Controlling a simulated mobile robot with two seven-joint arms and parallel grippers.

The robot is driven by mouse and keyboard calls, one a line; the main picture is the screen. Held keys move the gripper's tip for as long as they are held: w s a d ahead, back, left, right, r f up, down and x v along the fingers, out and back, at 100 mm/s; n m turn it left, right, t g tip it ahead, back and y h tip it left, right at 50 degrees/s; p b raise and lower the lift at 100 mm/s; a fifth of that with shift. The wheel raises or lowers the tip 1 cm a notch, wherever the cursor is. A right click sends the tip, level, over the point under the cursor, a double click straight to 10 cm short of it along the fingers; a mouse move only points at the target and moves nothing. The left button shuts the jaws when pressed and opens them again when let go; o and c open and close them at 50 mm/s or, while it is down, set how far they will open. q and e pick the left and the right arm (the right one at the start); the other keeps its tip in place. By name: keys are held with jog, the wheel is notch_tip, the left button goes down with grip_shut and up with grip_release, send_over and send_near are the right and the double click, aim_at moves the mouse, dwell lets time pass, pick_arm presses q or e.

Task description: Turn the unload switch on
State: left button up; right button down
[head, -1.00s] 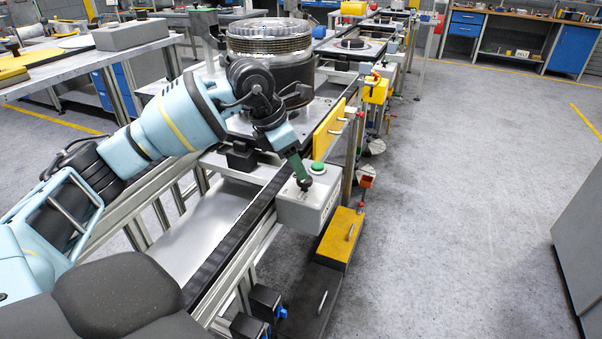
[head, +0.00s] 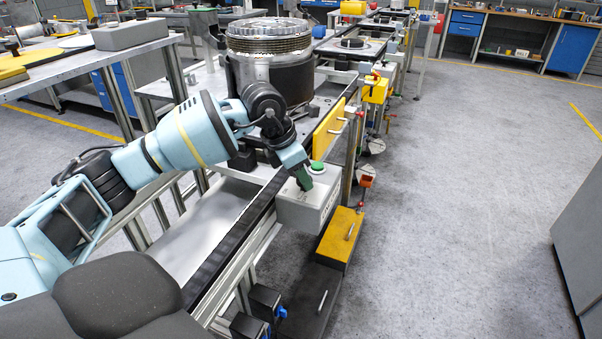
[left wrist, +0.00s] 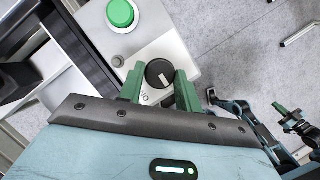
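The unload switch is a round black knob (left wrist: 160,73) with a white mark, on the top of a light grey control box (head: 318,207). A round green button (head: 317,167) sits on the same box, beyond the knob. My left gripper (head: 305,184) points down at the box and hides the knob in the head view. In the left wrist view its two green fingers stand apart, one on each side of the knob; firm contact cannot be made out. My right gripper (left wrist: 292,120) appears small at the right edge of the left wrist view, its opening unclear.
The box is fixed to the side of a conveyor frame carrying a large metal clutch part (head: 268,55). A yellow panel (head: 328,130) stands behind the box, and a yellow drawer (head: 341,238) is below. The floor (head: 455,200) to the right is open.

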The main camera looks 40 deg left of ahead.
pick_arm(q)
jog(key=shift+c, duration=0.6)
jog(key=shift+m, duration=0.3)
jog(key=m, duration=0.2)
jog(key=m+g+h, duration=0.1)
jog(key=m, duration=0.1)
jog(key=shift+w+a+m+h, duration=0.1)
jog(key=shift+w+m+h, duration=0.1)
jog(key=shift+m+h, duration=0.15)
jog(key=m+g, duration=0.1)
jog(key=m, duration=0.1)
jog(key=m+g+b, duration=0.1)
jog(key=m, duration=0.2)
jog(key=shift+w+m+h, duration=0.15)
jog(key=shift+m+h, duration=0.1)
jog(key=shift+m+g+b, duration=0.3)
jog(key=shift+m+g, duration=0.1)
jog(key=shift+m, duration=0.1)
pick_arm(e)
jog(key=shift+s+f, duration=0.25)
jog(key=shift+f, duration=0.2)
jog(key=shift+s+f, duration=0.2)
jog(key=shift+f, duration=0.25)
jog(key=shift+a, duration=0.1)
pick_arm(q)
jog(key=o, duration=1)
jog(key=shift+c, duration=0.2)
jog(key=shift+a, duration=0.1)
